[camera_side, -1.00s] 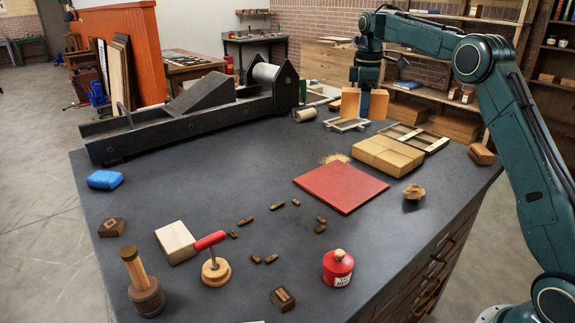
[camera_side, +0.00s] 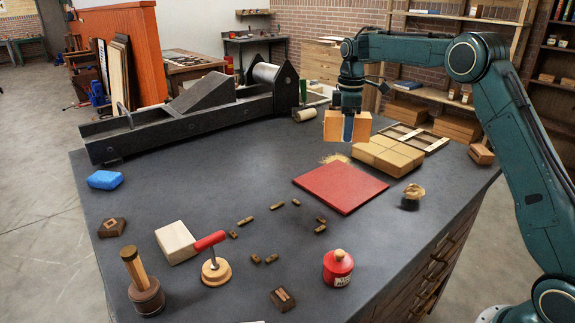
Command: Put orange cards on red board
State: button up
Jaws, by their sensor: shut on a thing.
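The red board (camera_side: 340,187) lies flat and bare on the dark table. My gripper (camera_side: 348,128) is shut on the orange cards (camera_side: 334,122), a light orange block-like piece that shows on both sides of the fingers. It holds them upright above the table, behind the far edge of the red board and apart from it. The fingertips partly cover the middle of the cards.
Tan wrapped blocks (camera_side: 388,156) sit right of the board, near a wooden frame (camera_side: 417,138). A long dark press (camera_side: 190,110) fills the back left. Small type pieces (camera_side: 277,205), a red-handled tool (camera_side: 213,257) and a red can (camera_side: 338,266) stand in front.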

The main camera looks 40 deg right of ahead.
aim_at(341, 183)
jog(key=shift+f, duration=7.05)
jog(key=shift+f, duration=0.15)
jog(key=o, duration=1.2)
notch_tip(341, 183, up, 12)
jog(key=shift+f, duration=0.1)
jog(key=shift+r, duration=0.25)
